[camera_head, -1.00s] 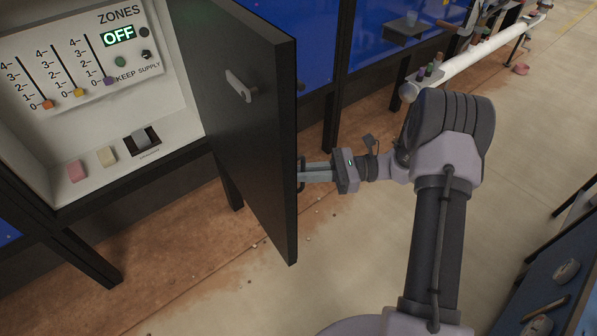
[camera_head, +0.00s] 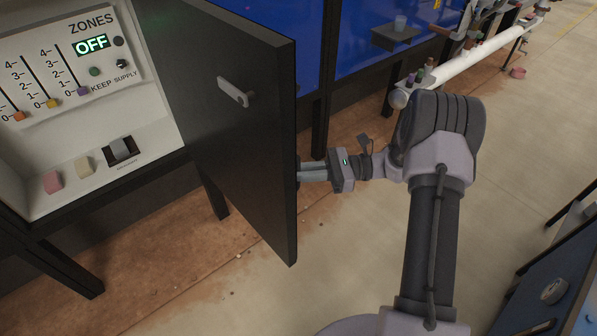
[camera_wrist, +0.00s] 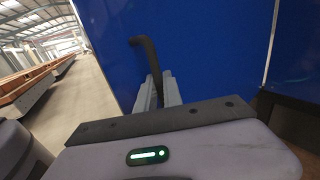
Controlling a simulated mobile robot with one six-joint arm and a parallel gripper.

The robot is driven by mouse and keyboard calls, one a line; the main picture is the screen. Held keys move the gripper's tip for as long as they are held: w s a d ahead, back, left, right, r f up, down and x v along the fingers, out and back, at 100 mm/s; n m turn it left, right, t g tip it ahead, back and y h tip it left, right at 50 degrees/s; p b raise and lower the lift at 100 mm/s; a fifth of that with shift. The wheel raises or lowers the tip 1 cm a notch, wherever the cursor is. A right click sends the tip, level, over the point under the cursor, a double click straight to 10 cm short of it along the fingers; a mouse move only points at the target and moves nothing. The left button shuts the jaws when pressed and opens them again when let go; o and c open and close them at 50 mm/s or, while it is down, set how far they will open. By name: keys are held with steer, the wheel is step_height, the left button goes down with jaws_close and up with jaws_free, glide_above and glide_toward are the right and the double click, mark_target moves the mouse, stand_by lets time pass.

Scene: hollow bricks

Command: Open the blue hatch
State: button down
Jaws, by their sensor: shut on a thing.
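The hatch (camera_head: 225,120) stands swung open beside the control panel, its dark inner face with a small grey latch (camera_head: 233,92) toward the head camera. Its blue outer face (camera_wrist: 215,50) fills much of the wrist view. A dark bent handle (camera_wrist: 148,55) stands out from that blue face. My gripper (camera_head: 302,170) is at the hatch's free edge, on the outer side. In the wrist view my gripper (camera_wrist: 159,82) is shut on the handle. In the head view the hatch edge mostly hides the handle and fingertips.
The open cabinet shows a white panel (camera_head: 150,110) with sliders, an OFF display (camera_head: 92,44) and coloured buttons. A white pipe (camera_head: 455,62) and blue panels (camera_head: 375,30) stand behind. A blue-topped unit (camera_head: 545,285) is at lower right. Floor shows between it and the hatch.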

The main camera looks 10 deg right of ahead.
steer(key=c, duration=1.5)
jaws_free()
steer(key=shift+d, duration=0.1)
steer(key=s+d+p, duration=0.2)
steer(key=d+p, duration=0.1)
steer(key=d, duration=1.4)
steer(key=shift+p, duration=0.3)
steer(key=shift+r, duration=0.1)
